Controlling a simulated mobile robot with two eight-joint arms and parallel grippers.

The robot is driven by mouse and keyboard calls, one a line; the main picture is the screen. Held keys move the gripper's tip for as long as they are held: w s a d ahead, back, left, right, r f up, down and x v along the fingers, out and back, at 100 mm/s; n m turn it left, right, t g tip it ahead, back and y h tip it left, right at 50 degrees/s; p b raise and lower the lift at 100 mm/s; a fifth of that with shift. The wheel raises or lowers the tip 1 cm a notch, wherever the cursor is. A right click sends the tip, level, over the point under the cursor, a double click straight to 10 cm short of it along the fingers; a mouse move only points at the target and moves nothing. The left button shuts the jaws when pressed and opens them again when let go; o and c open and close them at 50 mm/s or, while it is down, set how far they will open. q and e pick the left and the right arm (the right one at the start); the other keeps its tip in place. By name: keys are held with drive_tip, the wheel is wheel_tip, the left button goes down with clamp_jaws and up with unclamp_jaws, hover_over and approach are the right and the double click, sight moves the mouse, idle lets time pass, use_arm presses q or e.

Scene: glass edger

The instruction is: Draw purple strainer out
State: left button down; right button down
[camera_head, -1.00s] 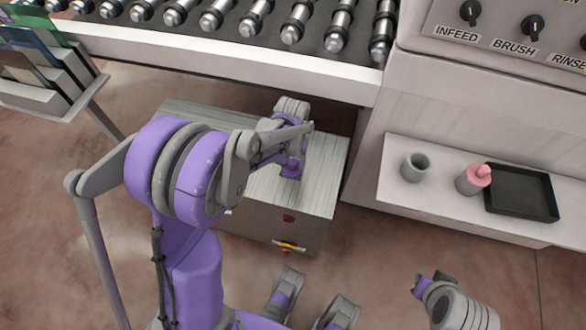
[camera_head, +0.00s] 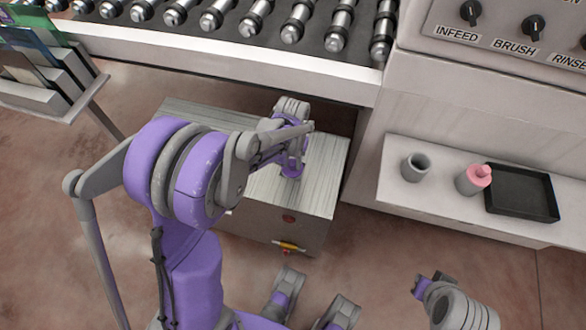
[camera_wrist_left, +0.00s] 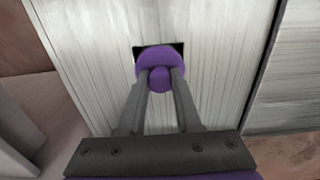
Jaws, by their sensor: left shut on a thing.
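The purple strainer (camera_wrist_left: 160,58) sits at a dark square opening in the brushed-metal top of a low tank (camera_head: 318,185). In the wrist view its rounded purple top covers most of the opening, and dark corners show on both sides. My left gripper (camera_wrist_left: 160,76) is shut on the strainer's knob from above. In the head view the strainer (camera_head: 292,171) shows just below my left fingers, partly hidden by them. How deep its lower part reaches is hidden. My right gripper (camera_head: 420,287) is at the lower right, away from the tank; its jaws are unclear.
The roller conveyor (camera_head: 230,50) overhangs the tank's rear. A white ledge (camera_head: 395,150) at right holds a grey cup (camera_head: 414,167), a pink-topped bottle (camera_head: 474,180) and a black tray (camera_head: 522,193). A rack of panels (camera_head: 45,75) stands at left.

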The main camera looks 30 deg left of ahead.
use_arm(q)
drive_tip(key=shift+r+p, duration=0.4)
drive_tip(key=shift+r, duration=0.25)
idle(0.5)
drive_tip(key=shift+r+p, duration=1.9)
drive_tip(key=shift+r, duration=0.95)
drive_tip(key=shift+r+p, duration=0.55)
drive_tip(key=shift+r, duration=0.25)
drive_tip(key=shift+r, duration=0.15)
wheel_tip(320, 180, up, 4)
drive_tip(key=p, duration=0.2)
drive_tip(key=shift+p, duration=0.3)
drive_tip(key=shift+s+f, duration=0.1)
drive_tip(key=shift+f, duration=0.1)
